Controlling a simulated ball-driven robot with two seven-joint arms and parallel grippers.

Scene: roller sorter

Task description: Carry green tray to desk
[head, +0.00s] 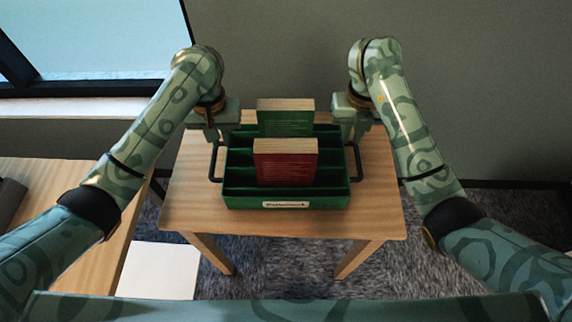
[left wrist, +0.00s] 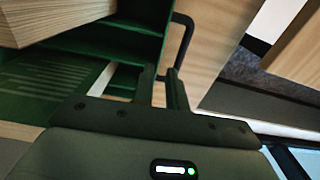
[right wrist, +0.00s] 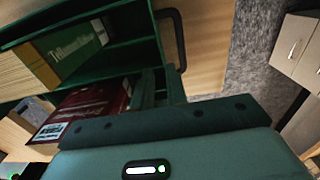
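The green tray (head: 285,202) is a partitioned box with a label on its front and a black handle on each side. It stands on a small wooden table. A green book (head: 286,124) and a red book (head: 286,162) stand in it. My left gripper (head: 215,136) is over the back end of the left handle (head: 213,162). Its fingers (left wrist: 161,88) are apart with a narrow gap, the handle close to their tips. My right gripper (head: 350,134) is likewise by the right handle (head: 356,162), fingers (right wrist: 161,86) slightly apart. Handle contact is unclear.
The small table (head: 190,200) has bare room around the tray. A wooden desk (head: 110,190) stands at the left, with a dark object (head: 10,200) at its edge. A wall and a window (head: 90,40) are behind. Grey carpet (head: 300,262) shows below.

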